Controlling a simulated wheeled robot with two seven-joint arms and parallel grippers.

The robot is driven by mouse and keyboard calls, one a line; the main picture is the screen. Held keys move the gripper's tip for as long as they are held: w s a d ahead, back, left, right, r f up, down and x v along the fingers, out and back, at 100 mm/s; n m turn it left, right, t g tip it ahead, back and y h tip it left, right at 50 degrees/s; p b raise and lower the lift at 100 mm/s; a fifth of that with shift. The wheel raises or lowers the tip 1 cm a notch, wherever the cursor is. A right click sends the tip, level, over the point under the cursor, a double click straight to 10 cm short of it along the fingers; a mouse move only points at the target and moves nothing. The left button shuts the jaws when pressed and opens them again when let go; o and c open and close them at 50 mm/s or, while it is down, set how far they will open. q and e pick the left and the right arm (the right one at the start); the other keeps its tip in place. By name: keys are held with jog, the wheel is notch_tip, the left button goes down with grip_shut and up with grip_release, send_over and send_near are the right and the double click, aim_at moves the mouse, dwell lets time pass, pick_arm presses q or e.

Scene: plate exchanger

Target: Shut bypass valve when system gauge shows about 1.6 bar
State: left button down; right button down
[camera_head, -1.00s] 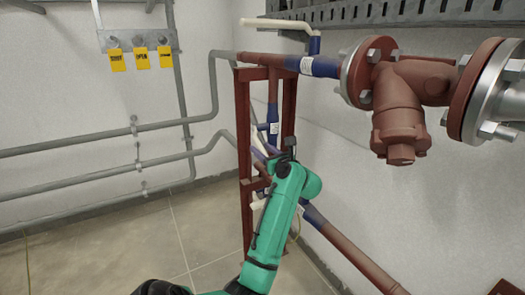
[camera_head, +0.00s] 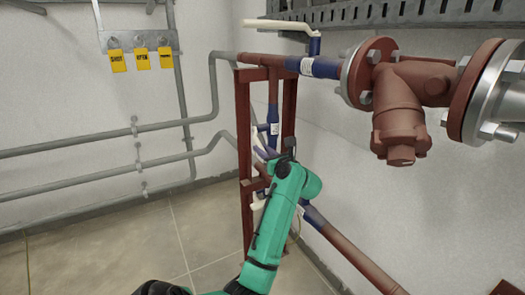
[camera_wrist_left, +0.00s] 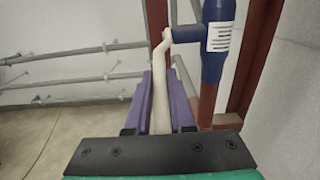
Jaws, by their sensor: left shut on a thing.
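A blue valve (camera_head: 273,128) sits on the vertical red-brown pipe. In the left wrist view its blue body (camera_wrist_left: 216,40) carries a white label, and its cream lever (camera_wrist_left: 155,65) bends down from the stem. My left gripper (camera_head: 264,152) is at this valve. In the left wrist view the purple fingers of my left gripper (camera_wrist_left: 162,90) are on both sides of the lever and shut on it. The lever hangs steeply down. The green forearm hides part of the pipework. No gauge shows in these views. My right gripper is not in view.
Another blue valve (camera_head: 319,66) with a cream lever is on the upper pipe. A further one (camera_head: 314,217) is low on the sloping pipe. A red frame (camera_head: 243,165) stands close around the arm. A large flanged fitting (camera_head: 400,105) is at right. Yellow tags (camera_head: 142,59) hang at left.

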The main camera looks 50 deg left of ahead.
aim_at(257, 139)
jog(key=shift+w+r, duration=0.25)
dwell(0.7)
